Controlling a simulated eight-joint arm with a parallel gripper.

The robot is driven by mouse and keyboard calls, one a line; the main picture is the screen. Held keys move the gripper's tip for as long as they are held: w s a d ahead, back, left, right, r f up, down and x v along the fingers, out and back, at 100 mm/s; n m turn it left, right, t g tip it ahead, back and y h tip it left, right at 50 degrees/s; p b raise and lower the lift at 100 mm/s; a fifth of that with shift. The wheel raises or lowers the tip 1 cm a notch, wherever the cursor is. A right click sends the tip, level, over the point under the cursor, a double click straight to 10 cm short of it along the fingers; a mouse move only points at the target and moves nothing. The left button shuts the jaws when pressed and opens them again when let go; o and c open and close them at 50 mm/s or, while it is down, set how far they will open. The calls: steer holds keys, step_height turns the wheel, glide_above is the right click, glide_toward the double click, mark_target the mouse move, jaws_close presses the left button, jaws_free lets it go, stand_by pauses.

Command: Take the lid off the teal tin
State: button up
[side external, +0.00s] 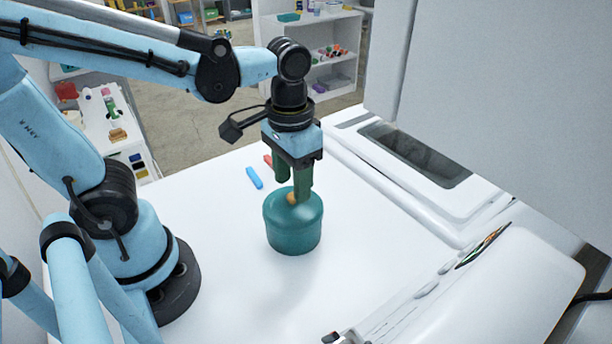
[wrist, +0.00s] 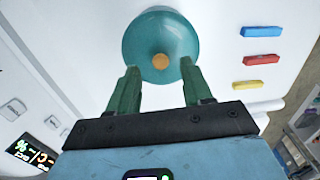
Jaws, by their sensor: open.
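The teal tin (side external: 293,242) stands upright on the white table. Its teal lid (side external: 273,208) is on top and has a small orange knob (side external: 292,199). My gripper (side external: 292,190) is open and points down at the lid, with its green fingers close to the knob; one finger partly hides it in the side view. In the wrist view the lid (wrist: 160,28) fills the top middle, and the knob (wrist: 160,61) lies between the two spread fingertips of my gripper (wrist: 159,67). I cannot tell whether a finger touches the lid.
A blue stick (wrist: 261,31), a red stick (wrist: 261,58) and a yellow stick (wrist: 248,85) lie on the table beside the tin. A white machine with a dark window (side external: 415,155) stands at the right. The table (side external: 225,285) in front of the tin is clear.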

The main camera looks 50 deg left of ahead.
steer(key=shift+f, duration=1.25)
steer(key=shift+c, duration=0.3)
jaws_close()
